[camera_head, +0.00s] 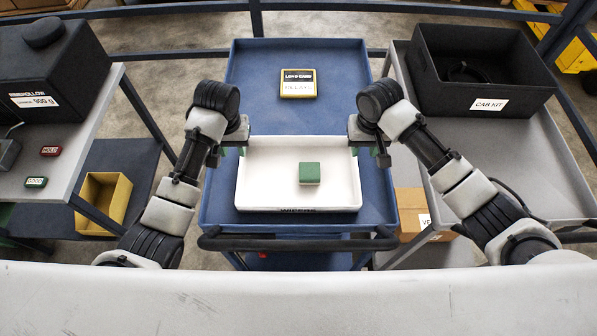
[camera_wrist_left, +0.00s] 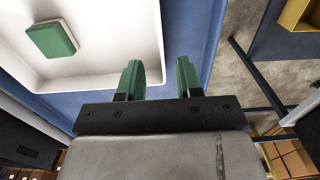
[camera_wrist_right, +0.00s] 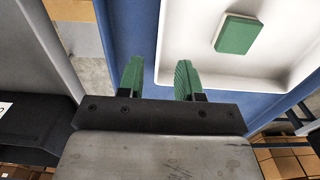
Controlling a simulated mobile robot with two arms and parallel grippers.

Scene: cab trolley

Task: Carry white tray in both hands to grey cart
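The white tray (camera_head: 259,191), labelled WIPERS on its front, rests on the near part of the blue cart (camera_head: 245,78). A green block with a pale base (camera_head: 310,173) lies inside it, right of the middle. The grey cart (camera_head: 545,165) stands at the right. My left gripper (camera_head: 232,148) is at the tray's left rim; in the left wrist view its green fingers (camera_wrist_left: 159,80) are apart, with the rim between them. My right gripper (camera_head: 364,150) is at the right rim; in the right wrist view its fingers (camera_wrist_right: 159,80) are likewise apart around the rim.
A black CAB KIT bin (camera_head: 490,105) fills the grey cart's far part; its near part is bare. The blue cart's black handle (camera_head: 298,243) is in front.

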